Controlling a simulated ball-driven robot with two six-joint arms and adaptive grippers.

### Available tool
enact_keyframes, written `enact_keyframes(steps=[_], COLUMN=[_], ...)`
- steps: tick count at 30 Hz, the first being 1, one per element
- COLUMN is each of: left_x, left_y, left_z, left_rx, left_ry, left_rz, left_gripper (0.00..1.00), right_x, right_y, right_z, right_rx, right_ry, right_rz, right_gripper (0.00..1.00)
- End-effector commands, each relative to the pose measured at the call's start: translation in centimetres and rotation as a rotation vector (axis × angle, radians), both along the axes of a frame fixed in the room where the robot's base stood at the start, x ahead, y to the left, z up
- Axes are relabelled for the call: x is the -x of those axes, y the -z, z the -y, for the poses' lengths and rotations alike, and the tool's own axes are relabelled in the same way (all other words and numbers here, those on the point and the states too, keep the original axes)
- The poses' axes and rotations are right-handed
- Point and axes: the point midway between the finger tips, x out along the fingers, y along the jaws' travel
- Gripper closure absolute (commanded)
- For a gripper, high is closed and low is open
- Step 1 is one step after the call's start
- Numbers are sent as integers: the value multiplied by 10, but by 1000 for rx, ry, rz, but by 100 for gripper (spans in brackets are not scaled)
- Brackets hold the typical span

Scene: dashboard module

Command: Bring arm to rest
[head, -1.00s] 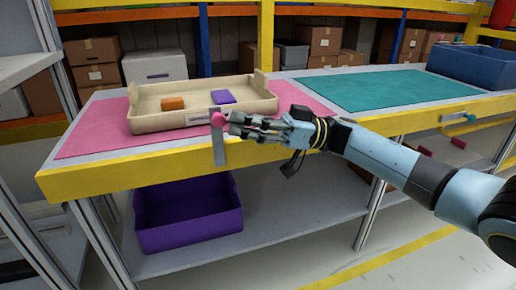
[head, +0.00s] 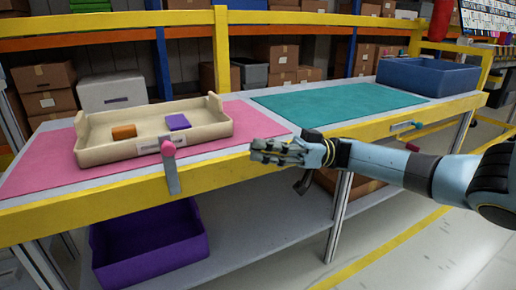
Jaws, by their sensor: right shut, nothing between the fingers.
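My right arm comes in from the right. Its gripper (head: 268,151) is shut and empty in front of the table's yellow front edge, to the right of a grey lever with a pink knob (head: 168,148). The gripper is apart from the lever. The lever hangs on the table's front edge below a beige tray. My left gripper is not in view.
The beige tray (head: 90,153) on the pink mat (head: 40,170) holds an orange block (head: 123,131) and a purple block (head: 177,121). A teal mat (head: 335,99) and a blue bin (head: 428,76) are to the right. A purple bin (head: 150,250) sits on the lower shelf.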

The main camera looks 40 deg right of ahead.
Motion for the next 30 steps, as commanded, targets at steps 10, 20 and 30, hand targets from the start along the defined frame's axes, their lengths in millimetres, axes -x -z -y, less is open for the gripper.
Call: enact_keyframes(steps=[10,20,30], left_x=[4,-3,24], left_y=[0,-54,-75], left_z=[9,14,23], left_rx=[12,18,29], left_ry=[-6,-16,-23], left_rz=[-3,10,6], left_gripper=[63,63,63], right_x=[0,55,216], right_y=[0,93,317], right_z=[0,-30,-23], right_rx=[0,-212,234], right_ry=[0,398,1083], right_rz=[-1,-337,-924], right_gripper=[100,100,100])
